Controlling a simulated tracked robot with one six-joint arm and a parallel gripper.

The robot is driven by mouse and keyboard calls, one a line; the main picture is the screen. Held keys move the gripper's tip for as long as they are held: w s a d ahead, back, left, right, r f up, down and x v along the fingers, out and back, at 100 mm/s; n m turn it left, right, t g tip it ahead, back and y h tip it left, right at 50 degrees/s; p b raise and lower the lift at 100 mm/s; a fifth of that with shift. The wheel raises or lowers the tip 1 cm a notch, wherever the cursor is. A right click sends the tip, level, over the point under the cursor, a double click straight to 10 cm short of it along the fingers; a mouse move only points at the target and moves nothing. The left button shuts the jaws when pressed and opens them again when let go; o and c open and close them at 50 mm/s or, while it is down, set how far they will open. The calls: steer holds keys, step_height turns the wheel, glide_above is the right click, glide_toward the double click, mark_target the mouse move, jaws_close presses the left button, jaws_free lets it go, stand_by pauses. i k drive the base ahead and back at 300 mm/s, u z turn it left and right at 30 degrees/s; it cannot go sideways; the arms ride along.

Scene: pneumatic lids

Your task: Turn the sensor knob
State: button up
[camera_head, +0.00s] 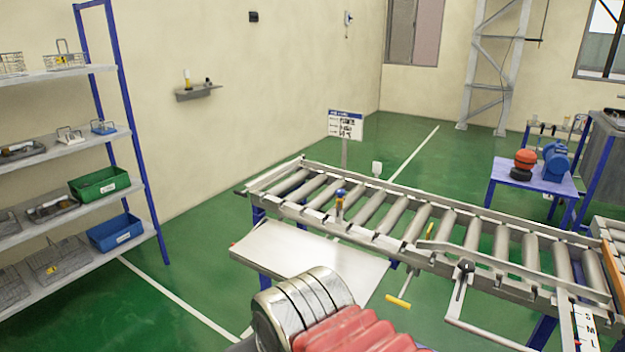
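A small blue and yellow upright fitting (339,203) stands on the near rail of the roller conveyor (480,252), and may be the sensor. A dark knob or lever with a pale mark (464,267) sits on the near side of the same conveyor, further right. I cannot tell for sure which of these is the sensor knob. No fingers of my gripper show, and nothing visible touches either part.
A grey plate table (305,252) lies before the conveyor. Shiny metal and red ribbed parts fill the bottom middle; I cannot tell if they are mine. A yellow-handled bar (398,301) sticks out below the conveyor. Shelves with bins (100,185) stand left.

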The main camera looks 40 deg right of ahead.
mark_target(340, 193)
steer(key=z, duration=0.15)
steer(key=i, duration=1)
steer(key=z, duration=0.35)
